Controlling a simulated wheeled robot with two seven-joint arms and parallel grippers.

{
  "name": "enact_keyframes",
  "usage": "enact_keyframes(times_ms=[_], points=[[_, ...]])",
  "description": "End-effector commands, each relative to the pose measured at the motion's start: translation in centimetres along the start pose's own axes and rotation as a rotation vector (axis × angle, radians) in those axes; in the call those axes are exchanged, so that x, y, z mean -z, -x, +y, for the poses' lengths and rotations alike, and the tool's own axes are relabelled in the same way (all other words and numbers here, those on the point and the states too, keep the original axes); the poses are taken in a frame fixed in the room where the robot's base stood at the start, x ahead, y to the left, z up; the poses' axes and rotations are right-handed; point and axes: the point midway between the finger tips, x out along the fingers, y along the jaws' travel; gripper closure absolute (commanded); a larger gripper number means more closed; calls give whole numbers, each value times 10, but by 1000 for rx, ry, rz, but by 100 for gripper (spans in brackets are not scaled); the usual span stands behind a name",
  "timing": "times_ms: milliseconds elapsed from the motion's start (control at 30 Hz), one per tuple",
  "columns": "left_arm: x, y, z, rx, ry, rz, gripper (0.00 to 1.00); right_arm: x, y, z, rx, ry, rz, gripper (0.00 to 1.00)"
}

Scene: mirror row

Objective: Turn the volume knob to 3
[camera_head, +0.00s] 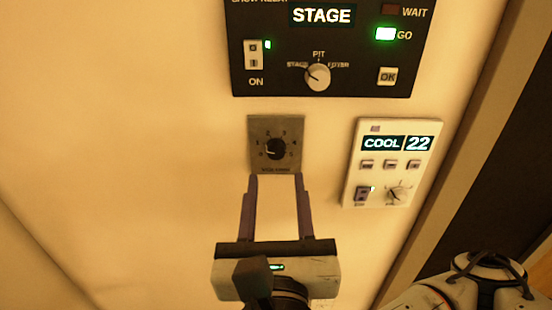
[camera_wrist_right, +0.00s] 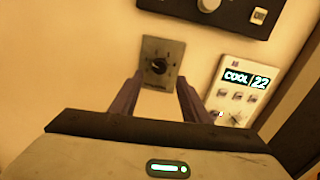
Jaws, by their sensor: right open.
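The volume knob (camera_head: 274,150) is a small black dial on a grey square plate (camera_head: 290,125) with numbers around it, fixed to the wall. Its pointer seems to face left, but the exact number is too small to read surely. The knob (camera_wrist_right: 159,66) also shows in the right wrist view, ahead of the fingers. My right gripper (camera_head: 277,180) is open, its two fingers apart and empty just below the plate in the head view. In the right wrist view the right gripper (camera_wrist_right: 157,84) has its fingertips near the plate's lower edge. My left gripper is not in view.
Above is a black panel (camera_head: 355,80) with a STAGE display, a lit green GO lamp, a switch and a selector knob (camera_head: 318,77). To the right is a white thermostat (camera_head: 385,150) reading COOL 22. The wall left of the plate is bare.

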Motion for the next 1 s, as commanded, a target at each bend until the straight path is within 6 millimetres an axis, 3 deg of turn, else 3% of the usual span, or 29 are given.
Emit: enact_keyframes(times_ms=[200, 400, 800, 867, 1000], points=[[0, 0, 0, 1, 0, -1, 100, -1, -42, -1, 5, 2, 0, 57], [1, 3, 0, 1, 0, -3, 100, 0, -69, 0, 1, -2, 1, 57], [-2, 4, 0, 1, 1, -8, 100, 0, -78, 0, -1, -3, 2, 57], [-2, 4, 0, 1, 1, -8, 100, 0, -78, 0, -1, -3, 2, 64], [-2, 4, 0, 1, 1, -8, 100, 1, -78, 0, -1, -3, 2, 88]])
